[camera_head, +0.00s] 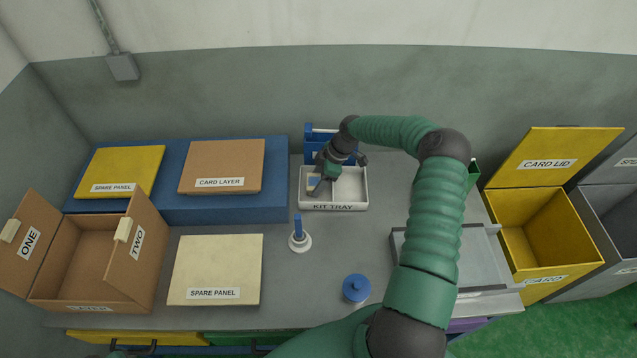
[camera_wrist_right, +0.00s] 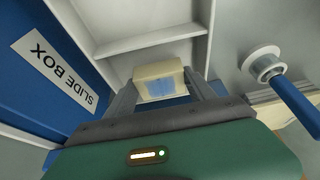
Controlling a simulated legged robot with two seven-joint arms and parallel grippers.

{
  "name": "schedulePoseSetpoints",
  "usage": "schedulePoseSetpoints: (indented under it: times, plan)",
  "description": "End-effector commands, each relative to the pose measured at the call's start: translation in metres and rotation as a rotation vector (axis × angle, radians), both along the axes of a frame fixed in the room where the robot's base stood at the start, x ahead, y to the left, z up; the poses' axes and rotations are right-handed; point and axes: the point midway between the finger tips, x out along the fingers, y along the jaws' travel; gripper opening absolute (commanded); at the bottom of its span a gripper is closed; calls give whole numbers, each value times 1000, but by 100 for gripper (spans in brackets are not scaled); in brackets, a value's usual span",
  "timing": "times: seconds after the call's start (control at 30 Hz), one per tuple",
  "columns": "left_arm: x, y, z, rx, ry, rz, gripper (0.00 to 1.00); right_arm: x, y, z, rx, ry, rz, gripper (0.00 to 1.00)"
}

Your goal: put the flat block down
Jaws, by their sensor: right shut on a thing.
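My right gripper (camera_head: 319,187) reaches down over the left part of the white kit tray (camera_head: 350,186) in the head view. In the right wrist view the gripper (camera_wrist_right: 160,85) is shut on a small cream flat block (camera_wrist_right: 157,70) with a blue patch on its face. The block sits between the two fingertips, over the white tray (camera_wrist_right: 150,41) with its divider. I cannot tell whether the block touches the tray floor. In the head view the arm and fingers hide most of the block. My left gripper is not in view.
A blue slide box (camera_wrist_right: 50,65) stands close behind the tray. A blue-handled tool on a white round base (camera_head: 299,241) and a blue-lidded jar (camera_head: 356,288) stand in front. A spare panel (camera_head: 215,265) lies left. An open yellow bin (camera_head: 545,232) is at right.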

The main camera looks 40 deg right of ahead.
Motion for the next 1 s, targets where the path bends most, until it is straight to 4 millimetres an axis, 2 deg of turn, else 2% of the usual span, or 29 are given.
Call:
schedulePoseSetpoints:
  times: [0.07,0.23,0.27,0.43,0.77,0.87,1.0]
  plan:
    - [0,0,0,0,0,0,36,-1,0,-12,3,2,-1,21]
    - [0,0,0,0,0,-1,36,-1,0,-14,1,1,-1,21]
    - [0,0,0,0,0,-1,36,-1,0,-14,0,2,-1,64]
    - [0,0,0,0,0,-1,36,0,1,-13,-1,1,0,85]
    - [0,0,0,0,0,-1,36,-1,-1,-9,-1,0,-1,85]
    - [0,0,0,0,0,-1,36,-5,-7,4,-3,-2,-2,85]
    - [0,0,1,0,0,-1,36,-14,-16,37,-3,-2,-4,85]
